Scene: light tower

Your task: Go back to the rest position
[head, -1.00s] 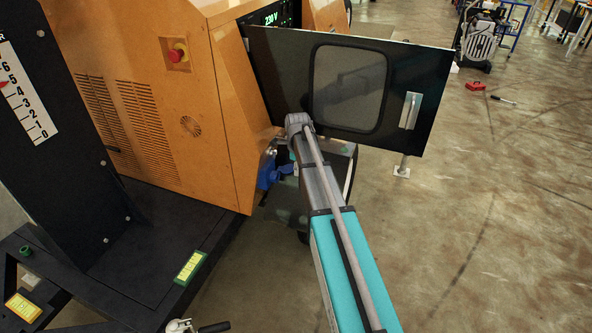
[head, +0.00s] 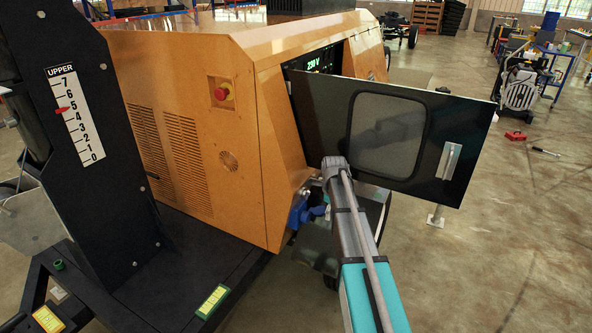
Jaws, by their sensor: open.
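My arm reaches up from the bottom right of the head view, in front of the orange light tower housing (head: 175,70). The grey far end of the visible arm overlaps the lower edge of the open dark door (head: 465,120); I cannot tell whether they touch. My gripper does not show. The door has a grey window and a pale handle (head: 449,160), and it stands swung out to the right. Behind it a control panel (head: 318,62) shows a green "230 V" reading. Blue sockets (head: 299,209) sit low on the housing, left of the arm.
A black mast (head: 80,170) with a number scale stands at the left on a dark frame with yellow-green labels (head: 212,301). A red stop button (head: 222,92) is on the housing. Open floor (head: 500,260) lies at the right. A red item (head: 515,136) lies farther back.

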